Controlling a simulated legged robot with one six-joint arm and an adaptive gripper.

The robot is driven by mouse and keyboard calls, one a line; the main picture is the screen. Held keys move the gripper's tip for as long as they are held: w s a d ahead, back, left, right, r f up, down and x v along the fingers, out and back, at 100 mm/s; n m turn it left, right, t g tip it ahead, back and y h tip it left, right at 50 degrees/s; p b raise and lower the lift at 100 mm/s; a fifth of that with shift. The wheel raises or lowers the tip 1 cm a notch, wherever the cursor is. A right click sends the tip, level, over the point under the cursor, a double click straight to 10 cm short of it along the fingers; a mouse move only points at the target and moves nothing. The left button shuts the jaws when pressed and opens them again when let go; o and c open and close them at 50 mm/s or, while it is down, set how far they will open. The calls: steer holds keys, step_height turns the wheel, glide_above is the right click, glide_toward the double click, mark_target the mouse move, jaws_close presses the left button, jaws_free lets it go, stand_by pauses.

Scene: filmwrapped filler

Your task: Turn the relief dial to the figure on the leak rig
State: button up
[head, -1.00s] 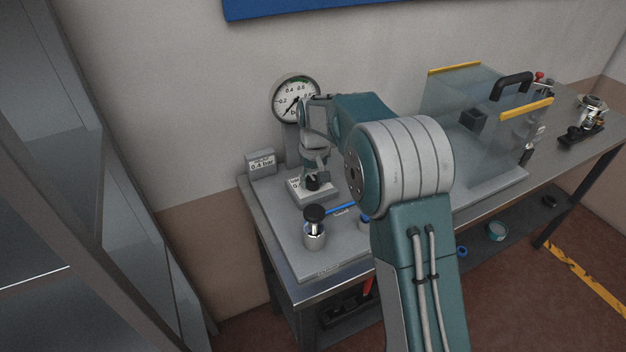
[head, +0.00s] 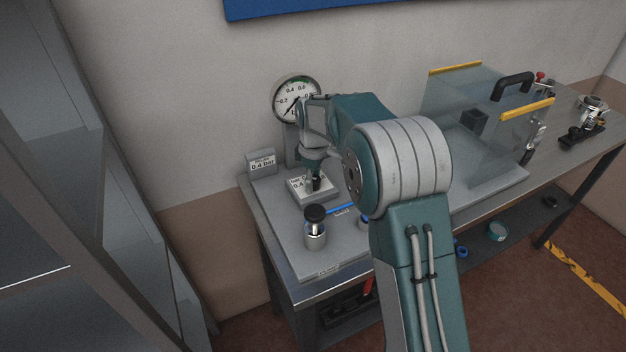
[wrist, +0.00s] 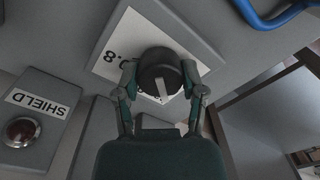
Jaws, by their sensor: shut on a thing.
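The relief dial (wrist: 158,76) is a round black knob with a pale pointer line, on a white scale plate (wrist: 118,38) where "0.8" can be read. My gripper (wrist: 158,85) is shut on the dial, one finger on each side of it. In the head view the dial (head: 316,183) is partly covered by my gripper (head: 315,172), which comes down from above. A small grey sign (head: 261,163) reading 0.4 bar stands to the left. The round pressure gauge (head: 296,98) behind is partly hidden by my wrist.
A black-topped metal plunger (head: 315,228) stands at the front of the rig plate, near a blue tube (head: 341,209). A clear shield box with a black handle (head: 512,86) stands to the right. The wrist view shows a SHIELD button (wrist: 22,131) at left.

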steer(key=shift+w+r+n, duration=0.1)
steer(key=shift+n, duration=0.7)
steer(key=o, duration=1.2)
steer(key=shift+a, duration=0.1)
steer(key=shift+c, duration=0.2)
step_height(320, 180, up, 12)
steer(key=shift+w, duration=0.15)
